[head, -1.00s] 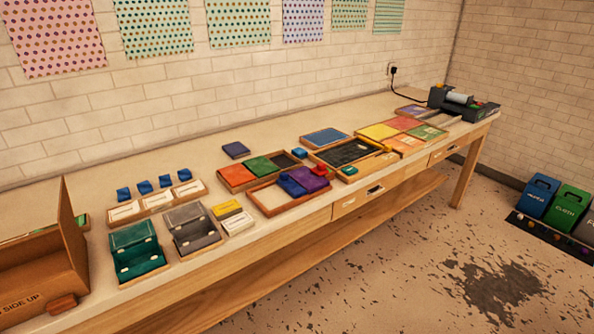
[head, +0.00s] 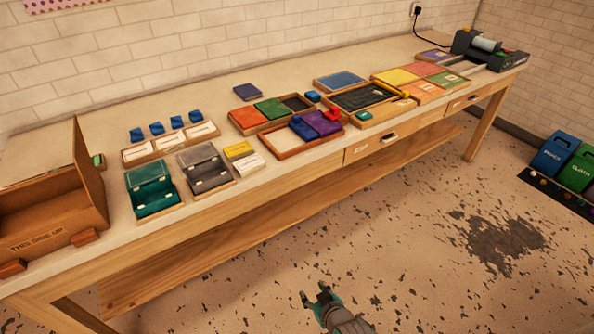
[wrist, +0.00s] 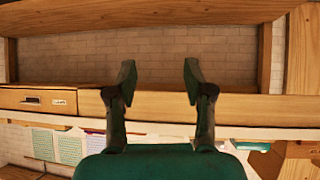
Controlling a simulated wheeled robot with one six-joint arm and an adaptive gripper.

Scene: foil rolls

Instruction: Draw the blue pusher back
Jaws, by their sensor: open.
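A small blue block (head: 313,97) sits on the bench by the left back corner of a dark-panelled wooden tray (head: 333,108). A larger blue piece (head: 302,128) lies beside a purple one (head: 322,122) in a pale-floored tray (head: 285,142) just in front. I cannot tell for sure which blue one is the pusher. A red piece (head: 331,113) and a green block (head: 363,115) are nearby. My gripper (head: 313,291) is open and empty, low over the floor, apart from the bench. The wrist view shows its spread fingers (wrist: 160,64) before the bench front; neither blue piece is identifiable there.
The bench front edge (head: 233,197) and drawers (head: 389,137) lie between my gripper and the trays. Hinged green (head: 150,186) and grey (head: 204,168) boxes and a cardboard box (head: 50,212) stand to the left. The floor in front is clear.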

